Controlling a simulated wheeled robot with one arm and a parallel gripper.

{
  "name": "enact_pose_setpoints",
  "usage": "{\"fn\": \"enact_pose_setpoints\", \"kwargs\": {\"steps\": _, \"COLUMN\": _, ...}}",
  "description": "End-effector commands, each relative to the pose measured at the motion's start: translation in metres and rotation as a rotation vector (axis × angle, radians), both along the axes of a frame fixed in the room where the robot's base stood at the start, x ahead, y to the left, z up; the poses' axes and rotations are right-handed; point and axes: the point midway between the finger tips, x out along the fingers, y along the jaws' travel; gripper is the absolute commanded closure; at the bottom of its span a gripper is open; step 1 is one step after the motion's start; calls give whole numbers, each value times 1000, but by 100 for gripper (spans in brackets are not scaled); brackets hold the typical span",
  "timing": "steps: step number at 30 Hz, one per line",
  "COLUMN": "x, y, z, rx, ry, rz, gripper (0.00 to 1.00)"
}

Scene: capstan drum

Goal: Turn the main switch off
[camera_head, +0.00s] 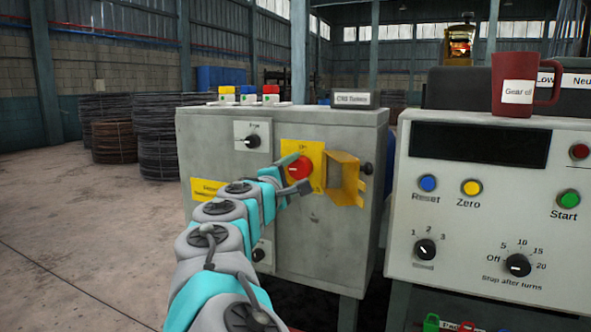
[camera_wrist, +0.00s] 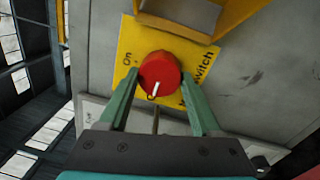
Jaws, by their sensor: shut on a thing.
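The main switch is a red round knob (camera_head: 301,168) on a yellow plate (camera_head: 318,153) on the front of the grey cabinet. In the wrist view the red knob (camera_wrist: 159,72) sits between my gripper's two green fingers, and its white mark points toward the bottom of the picture. The plate (camera_wrist: 128,78) there shows "On" to the left of the knob and part of the word "switch" to the right. My gripper (camera_head: 293,172) is shut on the knob; it also shows in the wrist view (camera_wrist: 160,85). Any "Off" lettering is hidden or unreadable.
A yellow hinged cover (camera_head: 344,180) stands open, right of the knob. A black rotary switch (camera_head: 252,140) is above left. The grey control panel (camera_head: 470,205), with buttons and dials, stands to the right, with a red mug (camera_head: 513,82) on top.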

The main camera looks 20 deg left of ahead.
Motion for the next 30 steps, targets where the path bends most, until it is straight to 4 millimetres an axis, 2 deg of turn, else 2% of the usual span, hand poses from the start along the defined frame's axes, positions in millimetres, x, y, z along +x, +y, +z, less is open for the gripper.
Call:
{"fn": "enact_pose_setpoints", "kwargs": {"steps": 8, "x": 0, "y": 1, "z": -1, "rx": -2, "ry": 1, "rz": 3, "gripper": 91}}
{"fn": "enact_pose_setpoints", "kwargs": {"steps": 9, "x": 0, "y": 1, "z": -1, "rx": -2, "ry": 1, "rz": 2, "gripper": 31}}
{"fn": "enact_pose_setpoints", "kwargs": {"steps": 16, "x": 0, "y": 1, "z": -1, "rx": 0, "ry": 0, "rz": 1, "gripper": 5}}
{"fn": "enact_pose_setpoints", "kwargs": {"steps": 25, "x": -3, "y": 1, "z": -1, "rx": 0, "ry": 0, "rz": 1, "gripper": 5}}
{"fn": "enact_pose_setpoints", "kwargs": {"steps": 30, "x": -23, "y": 4, "z": -2, "rx": -1, "ry": -1, "rz": 3, "gripper": 5}}
